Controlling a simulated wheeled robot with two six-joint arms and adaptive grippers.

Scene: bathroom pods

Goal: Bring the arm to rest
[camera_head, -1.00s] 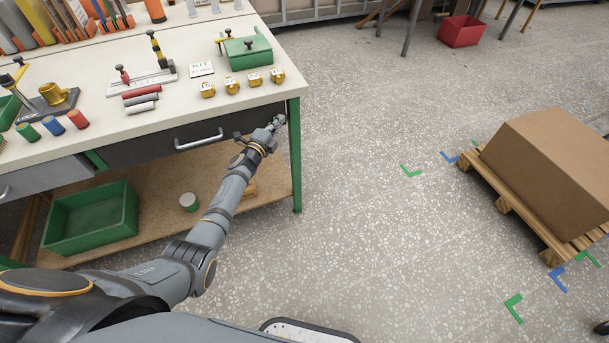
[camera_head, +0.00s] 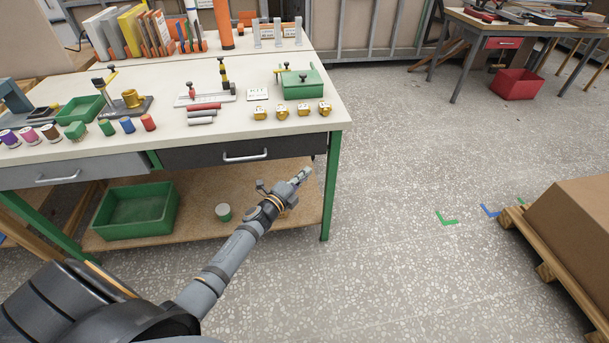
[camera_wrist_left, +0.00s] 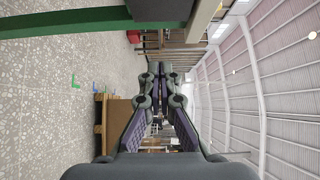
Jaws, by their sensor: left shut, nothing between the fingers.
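My left arm comes in from the lower left in the head view and reaches toward the workbench's right front leg. My left gripper (camera_head: 301,176) is at its end, in front of the bench's open lower space and below the dark drawer. In the left wrist view the gripper (camera_wrist_left: 160,70) has its fingers together at the tips with nothing between them. It holds nothing. My right gripper is not in view.
The workbench (camera_head: 240,128) carries a green box (camera_head: 302,88), gold cubes and coloured cylinders. A cardboard box (camera_head: 575,225) on a pallet stands at right.

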